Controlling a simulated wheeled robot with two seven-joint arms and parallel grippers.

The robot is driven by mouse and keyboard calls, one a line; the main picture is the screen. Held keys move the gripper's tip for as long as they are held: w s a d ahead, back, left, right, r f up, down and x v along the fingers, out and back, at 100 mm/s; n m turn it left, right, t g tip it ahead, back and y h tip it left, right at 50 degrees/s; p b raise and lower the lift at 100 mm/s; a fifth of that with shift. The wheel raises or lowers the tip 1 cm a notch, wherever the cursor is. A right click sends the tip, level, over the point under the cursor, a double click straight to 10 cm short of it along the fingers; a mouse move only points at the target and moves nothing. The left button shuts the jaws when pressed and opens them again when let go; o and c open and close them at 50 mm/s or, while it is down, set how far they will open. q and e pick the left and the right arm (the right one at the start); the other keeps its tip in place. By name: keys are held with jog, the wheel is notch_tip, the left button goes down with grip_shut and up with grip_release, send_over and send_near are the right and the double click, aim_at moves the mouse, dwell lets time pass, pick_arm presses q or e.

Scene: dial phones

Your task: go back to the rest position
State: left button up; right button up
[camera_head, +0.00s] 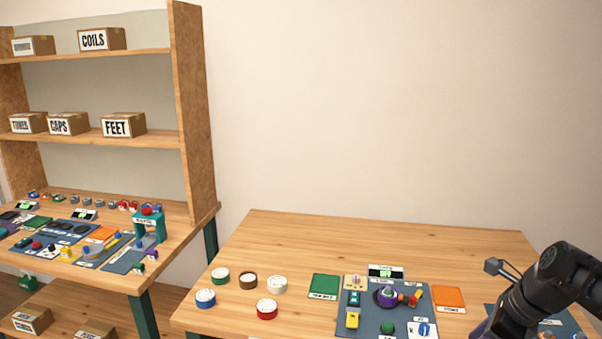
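My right arm (543,289) comes in at the lower right, over the right end of the near table. Its gripper cannot be made out; the black links are cut off by the frame's edge. My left gripper and arm are not in view. The near wooden table (300,240) bears a blue-grey mat (372,325) with small parts on it, including a dark round piece with a purple centre (387,296) and a yellow part (352,320).
Several round tins, such as the red one (267,309), stand on the table's left. A green card (324,286) and an orange card (449,298) flank the mat. A wooden shelf (192,110) with labelled boxes stands at the left above a second cluttered bench. The near table's back strip is clear.

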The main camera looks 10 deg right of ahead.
jog(key=w+f+n+t+h, duration=0.2)
jog(key=w+f+n, duration=0.5)
jog(key=f+n, duration=0.15)
jog(key=a+f+n+y, duration=0.1)
jog(key=a+f+n, duration=1)
jog(key=f, duration=0.4)
jog(key=s+a+f+n+g+y, duration=0.1)
jog(key=s+a+f+n+g, duration=0.1)
jog(key=s+a+f, duration=0.6)
jog(key=s+a+f+n+g+y, duration=0.1)
jog(key=s+a+f+n+g, duration=0.2)
jog(key=s+a+f, duration=0.5)
jog(key=s+a+n, duration=0.1)
jog(key=s+a, duration=0.5)
jog(key=s, duration=0.1)
jog(key=shift+s+a+y, duration=0.15)
jog(key=shift+s+y, duration=0.25)
